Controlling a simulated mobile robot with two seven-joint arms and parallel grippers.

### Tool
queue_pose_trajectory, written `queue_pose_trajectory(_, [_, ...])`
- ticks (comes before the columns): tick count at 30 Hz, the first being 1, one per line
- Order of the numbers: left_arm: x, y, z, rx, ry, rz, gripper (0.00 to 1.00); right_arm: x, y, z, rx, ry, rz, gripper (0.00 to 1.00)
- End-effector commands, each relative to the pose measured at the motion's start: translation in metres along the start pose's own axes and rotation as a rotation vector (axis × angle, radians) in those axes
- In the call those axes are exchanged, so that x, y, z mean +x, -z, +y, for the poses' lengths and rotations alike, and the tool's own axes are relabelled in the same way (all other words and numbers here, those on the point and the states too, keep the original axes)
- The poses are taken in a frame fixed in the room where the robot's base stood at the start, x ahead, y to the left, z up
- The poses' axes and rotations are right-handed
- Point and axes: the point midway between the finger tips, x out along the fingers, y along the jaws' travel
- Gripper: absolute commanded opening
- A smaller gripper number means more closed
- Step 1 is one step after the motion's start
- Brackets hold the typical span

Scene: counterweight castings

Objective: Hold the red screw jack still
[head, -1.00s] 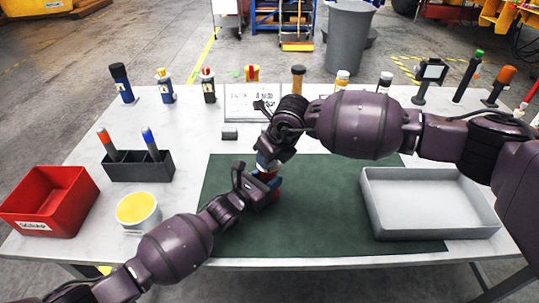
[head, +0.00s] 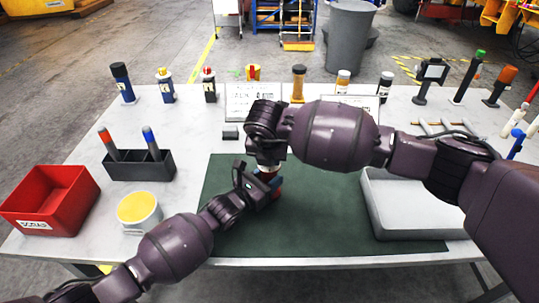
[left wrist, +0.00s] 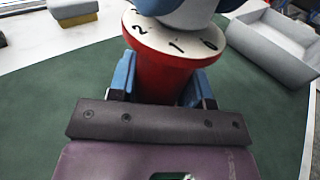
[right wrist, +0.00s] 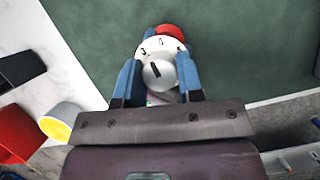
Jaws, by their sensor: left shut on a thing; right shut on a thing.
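The red screw jack (left wrist: 165,78) stands on the green mat (head: 330,210); its red body fills the middle of the left wrist view, under a white ring (left wrist: 150,35) with black numbers. My left gripper (head: 270,187) is shut on the red body, with a blue finger on each side. My right gripper (right wrist: 158,78) comes from above and is shut on the jack's grey top knob (right wrist: 157,70), which bears a black mark. The numbered ring (right wrist: 160,44) also shows in the right wrist view. In the head view my grippers hide most of the jack.
A grey tray (head: 382,234) stands right of the mat, partly under my right arm. A red bin (head: 50,205), a yellow-topped tub (head: 139,210) and a black pen holder (head: 140,168) are at left. Several bottles and tools line the back edge.

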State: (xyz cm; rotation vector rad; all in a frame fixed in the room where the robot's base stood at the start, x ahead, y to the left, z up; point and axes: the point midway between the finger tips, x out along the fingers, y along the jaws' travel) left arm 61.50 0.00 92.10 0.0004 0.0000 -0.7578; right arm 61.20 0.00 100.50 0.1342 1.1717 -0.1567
Motion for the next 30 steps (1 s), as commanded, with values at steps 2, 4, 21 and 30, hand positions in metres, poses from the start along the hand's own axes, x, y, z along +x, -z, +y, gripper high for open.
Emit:
queue_pose_trajectory(2, [-0.0001,-0.0001,0.0,0.0,0.0,-0.001,0.0,0.0006,-0.0001,0.0002,0.062,0.026,0.0,0.11])
queue_pose_trajectory(4, [-0.0001,-0.0002,0.0,0.0,0.0,-0.001,0.0,0.0006,0.0,0.0005,0.113,0.047,-0.002,0.11])
queue_pose_trajectory(21, [-0.0001,-0.0002,-0.0001,0.0,0.0,-0.001,0.0,0.001,-0.0003,0.0003,0.352,0.146,-0.009,0.11])
queue_pose_trajectory(30, [-0.0001,-0.0002,-0.0002,-0.001,0.0,-0.001,0.0,0.0011,-0.0004,0.0002,0.363,0.15,-0.01,0.11])
